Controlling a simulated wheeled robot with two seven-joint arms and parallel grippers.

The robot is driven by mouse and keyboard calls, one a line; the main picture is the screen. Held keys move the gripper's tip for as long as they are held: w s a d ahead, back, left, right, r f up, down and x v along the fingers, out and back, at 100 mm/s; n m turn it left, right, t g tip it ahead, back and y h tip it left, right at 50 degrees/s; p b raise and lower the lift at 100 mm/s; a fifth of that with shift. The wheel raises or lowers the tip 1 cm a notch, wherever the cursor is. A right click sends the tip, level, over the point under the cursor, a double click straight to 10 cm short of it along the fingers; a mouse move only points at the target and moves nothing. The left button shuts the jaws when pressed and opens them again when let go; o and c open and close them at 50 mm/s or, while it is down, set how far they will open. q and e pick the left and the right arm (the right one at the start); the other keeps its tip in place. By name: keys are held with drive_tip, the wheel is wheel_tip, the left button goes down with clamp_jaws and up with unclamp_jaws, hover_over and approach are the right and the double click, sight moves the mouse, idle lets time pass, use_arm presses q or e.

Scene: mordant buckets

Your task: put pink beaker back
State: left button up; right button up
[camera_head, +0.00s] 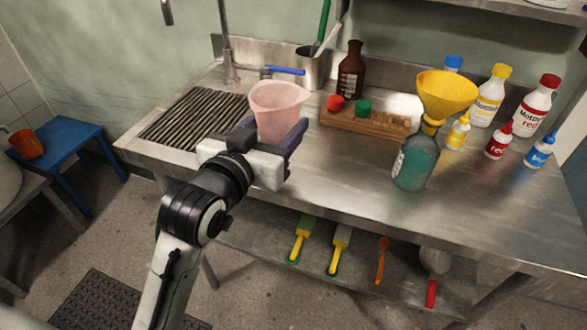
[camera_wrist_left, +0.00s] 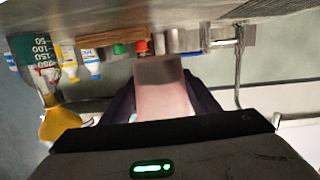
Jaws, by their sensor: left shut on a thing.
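The pink beaker (camera_head: 277,107) is a translucent, wide-mouthed cup. My left gripper (camera_head: 274,135) is shut on it, with dark fingers on either side of its lower body. In the head view it is over the front part of the steel bench (camera_head: 330,175), near the black ribbed drain mat. I cannot tell whether its base touches the bench. The left wrist view shows the beaker (camera_wrist_left: 162,90) between the two dark fingers (camera_wrist_left: 163,103), with the bench upside down behind it. My right gripper is not in view.
A wooden rack (camera_head: 365,122) with red and green caps stands to the right, with a brown bottle (camera_head: 351,72) behind it. A teal bottle (camera_head: 415,163) carries a yellow funnel (camera_head: 446,92). Several dye bottles stand farther right. The ribbed drain mat (camera_head: 196,118) is empty.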

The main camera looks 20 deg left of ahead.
sight(292, 106)
use_arm(q)
drive_tip(key=shift+m+h, duration=0.5)
drive_tip(key=w+r, duration=0.1)
drive_tip(key=w+d, duration=0.1)
drive_tip(key=r+b, duration=0.1)
drive_tip(key=shift+w+d+r, duration=0.25)
drive_tip(key=shift+w+r, duration=0.05)
drive_tip(key=shift+w, duration=0.1)
drive_tip(key=shift+w+d, duration=0.1)
wheel_tip(292, 106, down, 10)
drive_tip(key=shift+r+b, duration=0.2)
drive_tip(key=shift+b, duration=0.85)
drive_tip(key=shift+c, duration=0.2)
drive_tip(key=o, duration=1.3)
drive_tip(key=shift+f, duration=0.15)
